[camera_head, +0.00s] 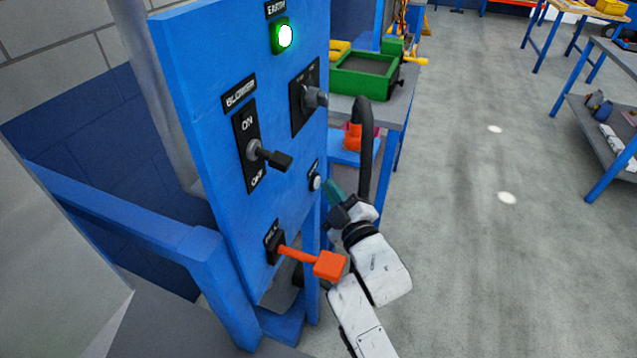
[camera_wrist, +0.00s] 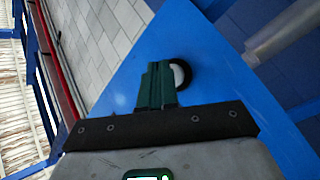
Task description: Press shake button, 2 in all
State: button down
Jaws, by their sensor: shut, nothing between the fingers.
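A small white round button (camera_head: 316,183) sits on a black plate low on the right side of the blue panel. The label above it is too small to read, so I cannot confirm that it is the shake button. In the wrist view a white button (camera_wrist: 179,75) with a black ring shows on the blue surface, just right of my fingertips. My gripper (camera_head: 331,188) is shut and empty, its green fingers pointing at the panel close beside the button. In the wrist view the closed fingers (camera_wrist: 155,72) partly cover the ring's left edge. I cannot tell whether they touch the button.
An orange-handled lever (camera_head: 328,265) sticks out below the button, close to my arm. The blower switch (camera_head: 270,156) and a grey rotary knob (camera_head: 316,97) are higher on the panel. A green light (camera_head: 285,36) glows at the top. Open floor lies right.

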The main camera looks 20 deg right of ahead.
jog(key=shift+w+a+r+b, duration=0.4)
jog(key=shift+a+b, duration=0.3)
jog(key=shift+b, duration=0.15)
dwell(1.5)
jog(key=shift+s+d+r+p, duration=0.1)
jog(key=shift+s+r+p, duration=0.05)
jog(key=shift+p, duration=0.7)
jog(key=shift+s+d+p, duration=0.45)
jog(key=shift+d+p, duration=0.05)
jog(key=shift+p, duration=0.15)
jog(key=shift+s+d+p, duration=0.1)
jog(key=shift+d+p, duration=0.15)
jog(key=shift+p, duration=0.65)
jog(key=s+d+p, duration=0.1)
jog(key=p, duration=0.3)
jog(key=s+d+p, duration=0.1)
jog(key=p, duration=0.2)
jog(key=d+p, duration=0.2)
jog(key=p, duration=0.2)
jog(key=shift+s+f+p, duration=0.25)
jog(key=shift+s+p, duration=0.05)
jog(key=shift+s, duration=0.1)
